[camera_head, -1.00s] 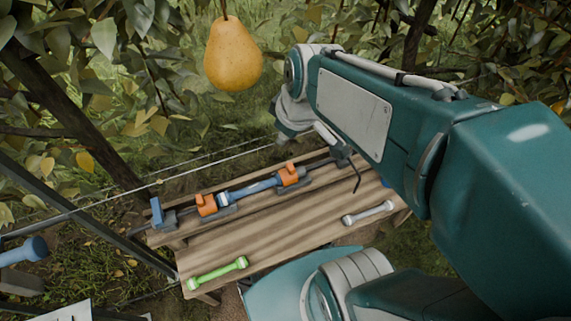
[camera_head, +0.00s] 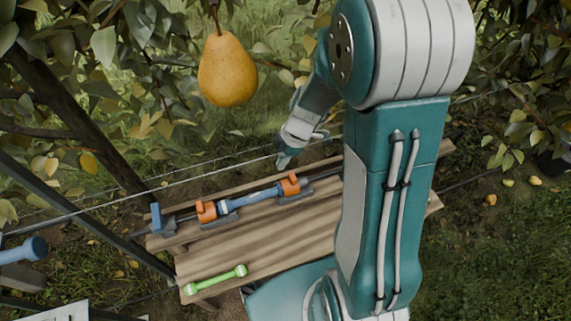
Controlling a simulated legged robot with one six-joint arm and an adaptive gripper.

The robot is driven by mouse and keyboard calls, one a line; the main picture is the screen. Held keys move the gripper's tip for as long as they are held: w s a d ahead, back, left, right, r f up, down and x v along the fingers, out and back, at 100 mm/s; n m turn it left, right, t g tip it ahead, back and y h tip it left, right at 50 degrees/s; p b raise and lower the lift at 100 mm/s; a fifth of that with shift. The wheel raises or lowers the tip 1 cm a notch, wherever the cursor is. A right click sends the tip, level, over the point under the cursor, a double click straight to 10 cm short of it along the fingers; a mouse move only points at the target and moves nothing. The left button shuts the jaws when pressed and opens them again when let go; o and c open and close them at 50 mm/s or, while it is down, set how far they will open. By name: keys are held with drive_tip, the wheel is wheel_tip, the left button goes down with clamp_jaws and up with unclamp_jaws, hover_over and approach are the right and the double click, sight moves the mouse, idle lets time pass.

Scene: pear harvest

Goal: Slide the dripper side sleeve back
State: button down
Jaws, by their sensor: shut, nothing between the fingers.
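A blue pipe assembly (camera_head: 262,195) lies along the back of the wooden bench. It has an orange clamp (camera_head: 206,211) on the left and an orange clamp (camera_head: 290,185) on the right. A pale ring (camera_head: 224,207) sits on the blue pipe just right of the left clamp. A blue upright piece (camera_head: 157,216) stands at the left end. I cannot tell which part is the dripper side sleeve. My gripper (camera_head: 284,160) is shut and empty, pointing down just above and behind the right clamp, apparently apart from it. My arm hides the assembly's right end.
A green spool-ended piece (camera_head: 216,279) lies on the bench (camera_head: 270,243) at front left. A yellow pear (camera_head: 228,70) hangs above, left of my arm. A thin wire (camera_head: 190,178) runs behind the bench. The bench's middle is bare.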

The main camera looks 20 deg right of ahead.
sight(283, 183)
drive_tip(key=x, duration=0.7)
drive_tip(key=shift+a+f, duration=0.25)
drive_tip(key=shift+f, duration=0.05)
drive_tip(key=d, duration=0.2)
drive_tip(key=shift+d+f, duration=0.35)
drive_tip(key=shift+d, duration=0.6)
drive_tip(key=shift+d, duration=2.2)
drive_tip(key=shift+w+a, duration=0.1)
